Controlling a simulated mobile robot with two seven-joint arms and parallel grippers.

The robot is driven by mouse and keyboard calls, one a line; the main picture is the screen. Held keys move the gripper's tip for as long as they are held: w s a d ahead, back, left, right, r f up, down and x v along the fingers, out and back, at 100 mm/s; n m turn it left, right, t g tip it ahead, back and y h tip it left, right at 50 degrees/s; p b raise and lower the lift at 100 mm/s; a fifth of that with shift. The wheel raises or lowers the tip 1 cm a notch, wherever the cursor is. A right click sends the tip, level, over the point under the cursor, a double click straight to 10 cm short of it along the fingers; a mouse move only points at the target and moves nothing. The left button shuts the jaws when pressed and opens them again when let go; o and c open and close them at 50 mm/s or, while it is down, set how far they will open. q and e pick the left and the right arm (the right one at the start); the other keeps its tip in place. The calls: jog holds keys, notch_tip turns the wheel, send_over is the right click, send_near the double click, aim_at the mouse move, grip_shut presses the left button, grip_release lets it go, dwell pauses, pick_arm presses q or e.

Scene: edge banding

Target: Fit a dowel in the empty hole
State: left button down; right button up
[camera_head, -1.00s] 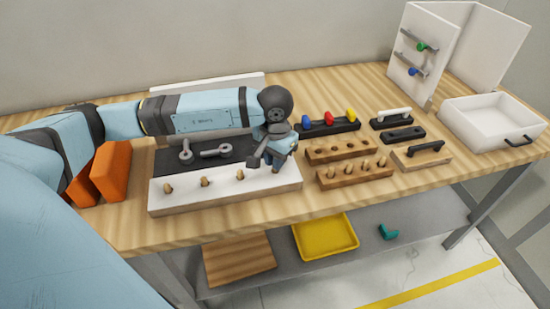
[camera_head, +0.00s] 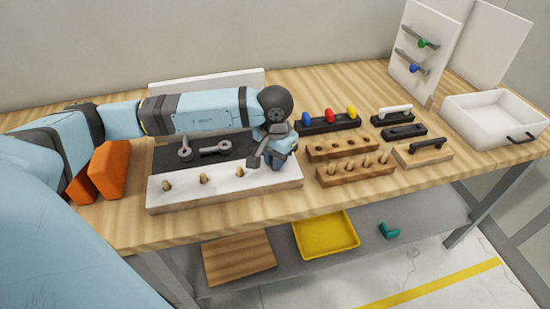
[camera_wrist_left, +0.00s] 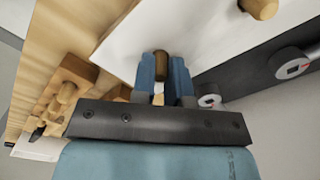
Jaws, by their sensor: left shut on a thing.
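A white board (camera_head: 222,191) lies along the front of the table. Three wooden dowels stand in it: a left one (camera_head: 166,184), a middle one (camera_head: 203,179) and a right one (camera_head: 240,171). My left gripper (camera_head: 270,163) is low over the board's right end. In the left wrist view it is shut on a brown dowel (camera_wrist_left: 161,64), held between its blue fingers against the white board. The hole under this dowel is hidden, and I cannot tell whether its tip is inside. My right gripper is not in view.
A wooden block with several dowels (camera_head: 356,173) and a block with holes (camera_head: 342,148) stand right of my gripper. Black-based tools, handles and a white tray (camera_head: 492,118) lie farther right. Orange blocks (camera_head: 108,170) stand at the left.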

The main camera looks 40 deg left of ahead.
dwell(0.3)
pick_arm(q)
jog(key=c, duration=1.1)
grip_release()
jog(key=shift+o, duration=0.2)
jog(key=shift+r+p, duration=0.55)
jog(key=shift+r, duration=0.9)
jog(key=shift+r+p, duration=0.35)
jog(key=shift+r, duration=0.7)
